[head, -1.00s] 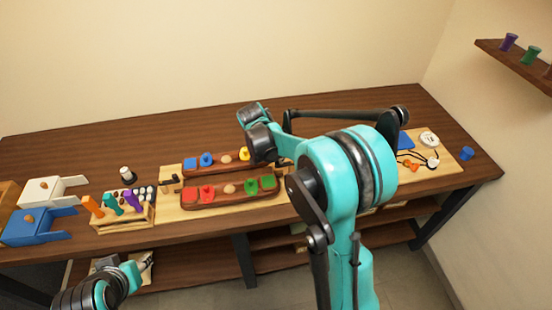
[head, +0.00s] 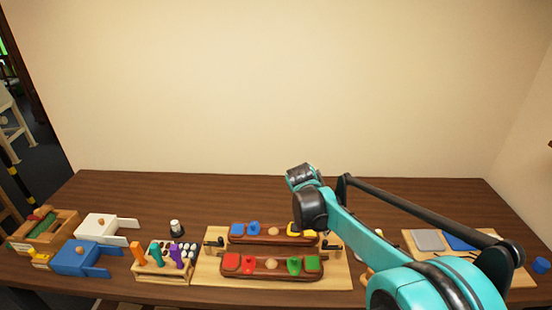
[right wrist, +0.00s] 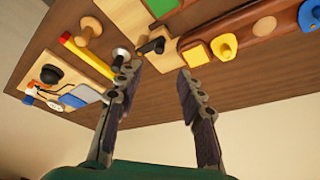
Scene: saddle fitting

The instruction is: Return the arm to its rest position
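My right arm (head: 425,290) reaches in from the lower right in the head view, above the right part of the table. Its far end (head: 306,195) is over the table behind the wooden board. In the right wrist view my right gripper (right wrist: 160,70) has its two fingers wide apart, with nothing between them. The fingers appear against the table and wall, apart from the objects. My left gripper is not in view.
The table (head: 150,195) holds a board (head: 210,275) with two dark wooden bars, a peg rack (head: 150,272), a blue box (head: 75,258), a white box (head: 98,228) and a right-hand board (head: 520,275). A blue cup (head: 541,266) stands far right. The back is clear.

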